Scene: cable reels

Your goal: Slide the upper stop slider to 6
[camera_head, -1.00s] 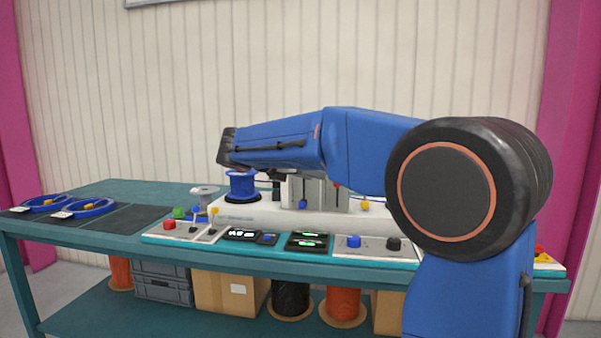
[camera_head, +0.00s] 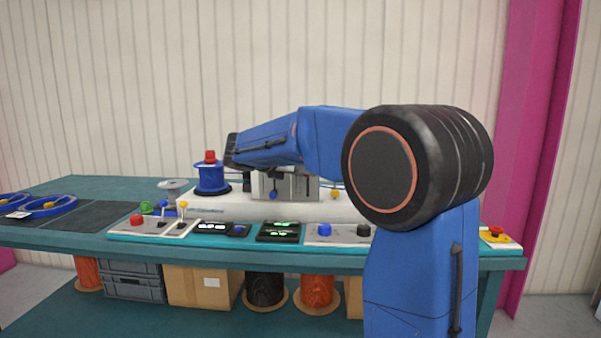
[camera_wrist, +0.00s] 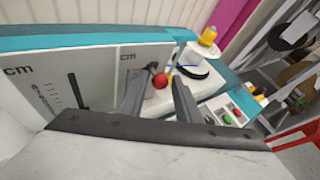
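In the wrist view a light panel with "cm" markings (camera_wrist: 112,66) carries a printed scale with a black slider or slot (camera_wrist: 74,92) at left. A second "cm" scale is partly hidden by a finger. A red round knob (camera_wrist: 160,81) shows between the fingertips of my gripper (camera_wrist: 158,88). The fingers are apart, and I cannot tell whether either touches the knob. In the head view the white machine (camera_head: 300,208) stands on the bench, with grey upright panels (camera_head: 290,187) on it. My arm hides part of them and the fingers. I cannot tell which slider is the upper stop.
A blue reel (camera_head: 211,180) with a red top stands left of my wrist. The teal bench (camera_head: 60,237) holds levers (camera_head: 162,215), displays (camera_head: 279,231), a blue button (camera_head: 324,230) and a yellow-based red button (camera_head: 496,235). Blue cable coils lie at left.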

